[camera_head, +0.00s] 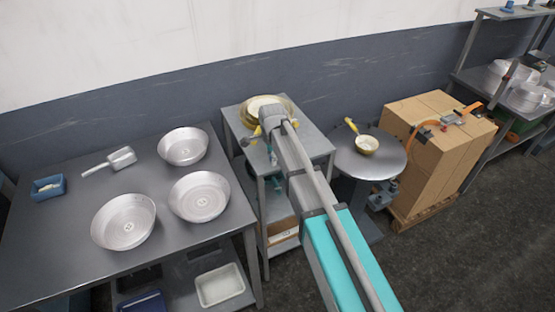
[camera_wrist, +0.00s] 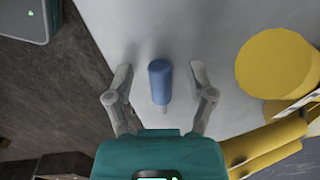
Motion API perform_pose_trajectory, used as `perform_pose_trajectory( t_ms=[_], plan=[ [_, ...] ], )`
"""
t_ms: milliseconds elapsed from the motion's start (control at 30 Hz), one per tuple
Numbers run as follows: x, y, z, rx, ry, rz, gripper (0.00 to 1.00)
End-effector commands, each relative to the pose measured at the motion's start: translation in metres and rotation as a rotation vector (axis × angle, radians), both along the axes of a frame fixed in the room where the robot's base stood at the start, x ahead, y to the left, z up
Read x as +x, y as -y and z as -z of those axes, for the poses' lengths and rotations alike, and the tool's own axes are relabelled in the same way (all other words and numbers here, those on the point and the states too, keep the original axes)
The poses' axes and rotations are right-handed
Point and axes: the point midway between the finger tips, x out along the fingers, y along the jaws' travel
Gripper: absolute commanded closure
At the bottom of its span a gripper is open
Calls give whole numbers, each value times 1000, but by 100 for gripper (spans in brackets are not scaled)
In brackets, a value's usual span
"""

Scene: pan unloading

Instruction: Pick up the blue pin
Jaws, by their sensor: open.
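The blue pin (camera_wrist: 159,78) stands out as a short blue cylinder with a thin pale tip at its lower end. In the wrist view it lies over a light grey surface (camera_wrist: 205,25). My gripper (camera_wrist: 161,68) is open, with one finger on each side of the pin and a gap on both sides. I cannot tell how far above the surface the fingers are. In the head view my arm reaches over the small grey table (camera_head: 318,146), and the pin is hidden there.
A yellow round object (camera_wrist: 277,68) is right of my gripper in the wrist view. A gold-rimmed pan (camera_head: 284,102) is at the small table's back. Several metal pans (camera_head: 124,222) stand on the left table. A round table (camera_head: 388,168) and stacked cartons (camera_head: 430,150) are right.

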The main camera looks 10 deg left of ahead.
Motion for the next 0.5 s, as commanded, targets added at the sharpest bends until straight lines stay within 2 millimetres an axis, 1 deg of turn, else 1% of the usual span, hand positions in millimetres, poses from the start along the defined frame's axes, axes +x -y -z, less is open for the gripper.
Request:
perform_pose_trajectory(
  t_ms=[467,500],
  plan=[
    [0,0,0,0,0,0,30],
    [0,0,0,0,0,0,37]
  ],
)
